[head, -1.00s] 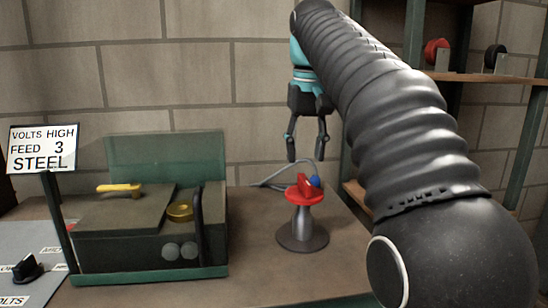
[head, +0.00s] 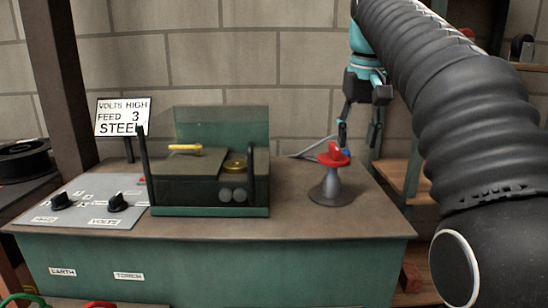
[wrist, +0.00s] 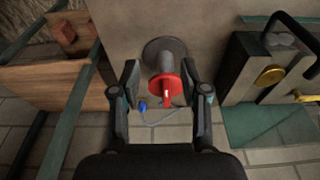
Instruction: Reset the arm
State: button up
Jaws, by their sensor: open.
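My arm, in a black ribbed sleeve, runs from the lower right of the head view up to the top. My gripper (head: 358,132) hangs fingers down, open and empty, at the upper right of a grey stand (head: 329,188) with a red top (head: 334,155) and a small blue part. In the wrist view my gripper (wrist: 161,72) has its two fingers spread. The red top (wrist: 166,88) shows between them in the picture, with the grey base beyond. The fingers do not appear to touch it; the exact distance is unclear.
A green-framed machine (head: 210,180) with a yellow handle stands on the bench (head: 290,222). A control panel (head: 85,205) with black knobs and a sign (head: 122,117) are left. Wooden shelves (head: 405,172) stand at the right, partly behind my arm. A cable lies behind the stand.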

jog(key=shift+t, duration=0.7)
jog(key=f, duration=0.9)
jog(key=s+f, duration=0.1)
jog(key=f, duration=0.3)
jog(key=shift+a+f, duration=0.15)
jog(key=shift+a, duration=0.25)
jog(key=s+f+t, duration=0.1)
jog(key=s+f, duration=0.6)
jog(key=s, duration=0.4)
jog(key=s+f+t, duration=0.1)
jog(key=s+f, duration=0.6)
jog(key=s, duration=0.4)
jog(key=shift+s+f, duration=0.15)
jog(key=shift+f, duration=0.25)
jog(key=shift+d, duration=0.1)
